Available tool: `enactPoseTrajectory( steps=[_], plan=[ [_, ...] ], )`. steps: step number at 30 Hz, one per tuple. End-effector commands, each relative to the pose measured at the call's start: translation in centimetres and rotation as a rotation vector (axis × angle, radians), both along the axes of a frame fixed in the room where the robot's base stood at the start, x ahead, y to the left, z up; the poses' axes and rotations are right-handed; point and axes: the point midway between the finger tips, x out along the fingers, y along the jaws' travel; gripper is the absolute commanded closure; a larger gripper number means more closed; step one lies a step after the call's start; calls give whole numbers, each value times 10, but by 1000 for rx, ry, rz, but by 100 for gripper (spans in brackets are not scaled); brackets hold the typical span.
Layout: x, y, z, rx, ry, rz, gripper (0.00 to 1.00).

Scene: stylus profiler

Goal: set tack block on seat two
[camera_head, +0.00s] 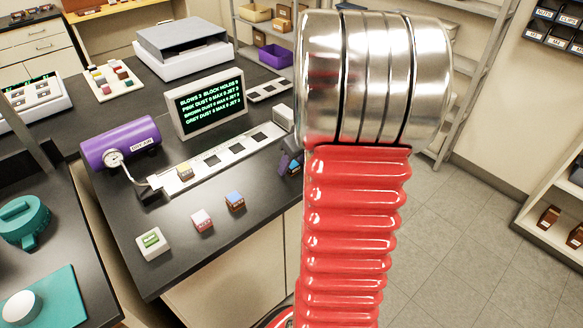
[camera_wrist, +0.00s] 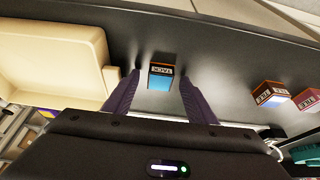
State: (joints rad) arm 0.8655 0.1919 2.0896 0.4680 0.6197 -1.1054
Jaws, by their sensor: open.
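The tack block (camera_wrist: 161,77), with a blue face and a brown, lettered "TACK" edge, stands on the dark bench in the wrist view. My gripper (camera_wrist: 160,84) is open, with one purple finger on each side of the block; I cannot tell whether either touches it. In the head view my arm hides most of that spot, and only a small dark-blue and orange patch shows at its left edge. The white seat strip (camera_head: 222,157) runs across the bench with several dark square seats. A tan-topped block (camera_head: 185,172) sits at its left end. Seat numbers are not readable.
A blue-topped block (camera_head: 235,201) and a pink block (camera_head: 202,220) stand near the bench's front edge, beside a white green-topped button box (camera_head: 152,242). A purple cylinder (camera_head: 121,144) with a gauge and a text display (camera_head: 208,103) stand behind. A cream body (camera_wrist: 50,62) stands close left in the wrist view.

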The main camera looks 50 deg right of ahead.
Motion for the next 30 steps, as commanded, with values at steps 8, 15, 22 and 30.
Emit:
enactPoseTrajectory(
  steps=[8,15,22,30],
  plan=[
    [0,0,0,0,0,0,65],
    [0,0,0,0,0,0,82],
    [0,0,0,0,0,1,93],
    [1,0,6,-1,-2,1,93]
  ],
)
